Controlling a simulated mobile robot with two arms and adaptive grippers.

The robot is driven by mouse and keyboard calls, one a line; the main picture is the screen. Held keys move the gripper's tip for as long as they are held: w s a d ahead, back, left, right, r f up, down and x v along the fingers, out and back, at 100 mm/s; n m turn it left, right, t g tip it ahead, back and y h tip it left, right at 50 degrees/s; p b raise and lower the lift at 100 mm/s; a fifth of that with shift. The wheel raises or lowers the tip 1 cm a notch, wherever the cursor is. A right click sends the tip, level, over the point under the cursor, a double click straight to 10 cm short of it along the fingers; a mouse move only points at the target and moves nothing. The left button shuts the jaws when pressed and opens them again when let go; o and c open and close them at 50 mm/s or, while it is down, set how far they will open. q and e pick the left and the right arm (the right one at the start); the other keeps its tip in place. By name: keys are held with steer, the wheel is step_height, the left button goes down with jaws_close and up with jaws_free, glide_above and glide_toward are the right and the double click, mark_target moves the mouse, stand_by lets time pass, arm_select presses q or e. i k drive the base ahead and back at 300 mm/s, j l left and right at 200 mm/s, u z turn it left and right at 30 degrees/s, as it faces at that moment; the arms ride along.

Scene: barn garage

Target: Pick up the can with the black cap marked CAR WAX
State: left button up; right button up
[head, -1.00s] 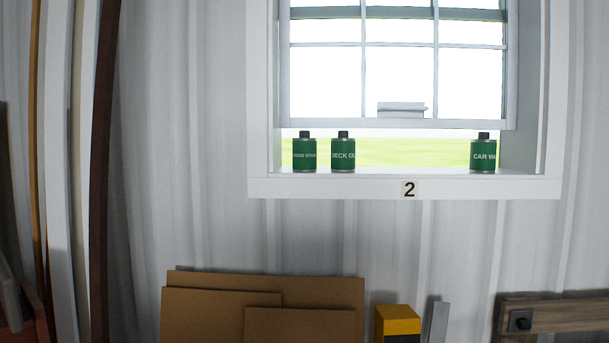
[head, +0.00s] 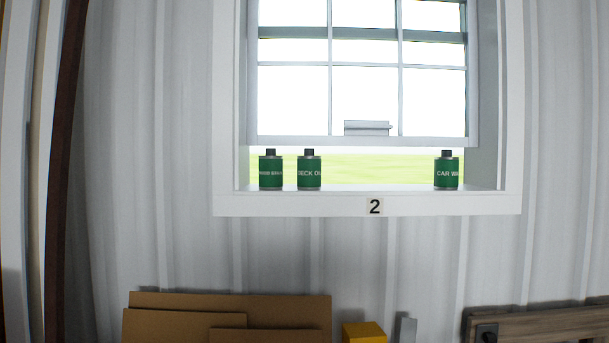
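The can marked CAR WAX (head: 446,173) is green with a black cap; the end of its label curves out of sight. It stands upright at the right end of the white window sill (head: 290,204), apart from the other cans. Two similar green cans with black caps stand at the left of the sill: one reads DECK OIL in part (head: 309,173), and the leftmost can (head: 270,173) has a label too small to read surely. Neither of my grippers shows in the head view.
Below, cardboard sheets (head: 285,312), a yellow block (head: 364,332) and a wooden piece (head: 545,322) stand by the wall. Dark and white boards rise at left.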

mark_target(447, 166)
steer(key=l+z, duration=0.25)
steer(key=z, duration=0.2)
steer(key=i+l+z, duration=0.15)
steer(key=z, duration=0.3)
steer(key=i+l+z, duration=0.15)
steer(key=z, duration=0.3)
steer(key=i+l, duration=0.3)
